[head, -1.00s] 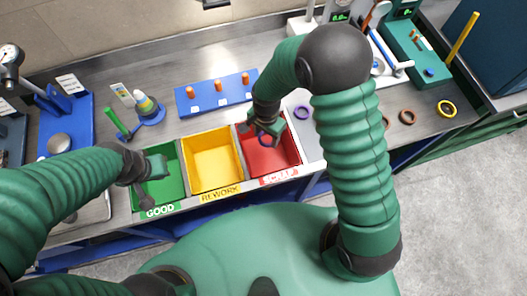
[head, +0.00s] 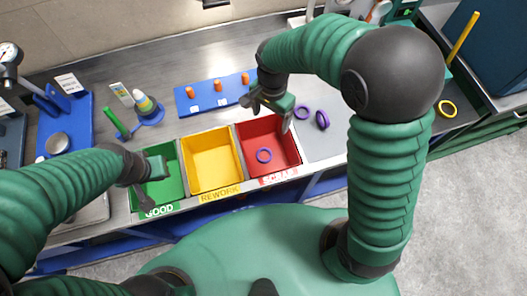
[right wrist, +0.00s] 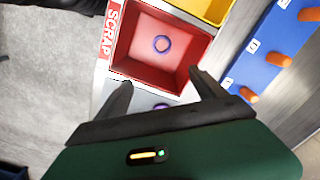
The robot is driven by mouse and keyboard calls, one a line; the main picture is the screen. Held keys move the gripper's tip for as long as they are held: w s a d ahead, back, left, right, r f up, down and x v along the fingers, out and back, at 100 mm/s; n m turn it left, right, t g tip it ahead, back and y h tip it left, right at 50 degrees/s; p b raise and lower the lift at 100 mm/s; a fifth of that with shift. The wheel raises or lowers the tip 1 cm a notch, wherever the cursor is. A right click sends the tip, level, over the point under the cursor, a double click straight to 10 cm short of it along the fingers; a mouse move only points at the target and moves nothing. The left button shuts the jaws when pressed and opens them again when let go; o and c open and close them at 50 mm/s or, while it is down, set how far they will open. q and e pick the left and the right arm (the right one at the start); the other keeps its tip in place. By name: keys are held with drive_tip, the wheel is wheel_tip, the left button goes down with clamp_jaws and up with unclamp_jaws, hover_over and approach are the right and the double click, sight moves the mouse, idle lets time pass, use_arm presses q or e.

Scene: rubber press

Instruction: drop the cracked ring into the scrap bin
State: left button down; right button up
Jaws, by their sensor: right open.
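A purple ring (head: 264,155) lies on the floor of the red scrap bin (head: 297,150). The right wrist view also shows this ring (right wrist: 162,43) inside the red bin marked SCRAP (right wrist: 127,30). No crack can be made out at this size. My right gripper (head: 266,114) is open and empty above the back edge of the scrap bin, apart from the ring. Its two spread fingers (right wrist: 160,78) show in the right wrist view with nothing between them. My left gripper (head: 148,183) hangs over the green bin; its finger gap is unclear.
The yellow rework bin (head: 212,160) and green good bin (head: 168,188) stand left of the scrap bin. Two purple rings (head: 302,112) (head: 322,120) are on the grey surface to its right. A blue board with orange pegs (head: 217,92) lies behind.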

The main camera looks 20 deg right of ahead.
wheel_tip(320, 180, up, 5)
drive_tip(key=d, duration=0.2)
drive_tip(key=s+d+f+n+t, duration=0.2)
drive_tip(key=s+d+f+n, duration=0.2)
drive_tip(key=s+n, duration=0.5)
drive_tip(key=shift+d+f+n+t, duration=0.3)
drive_tip(key=shift+d+f+n, duration=0.1)
drive_tip(key=shift+d+n, duration=0.25)
drive_tip(key=shift+s+d, duration=0.15)
drive_tip(key=shift+d, duration=0.05)
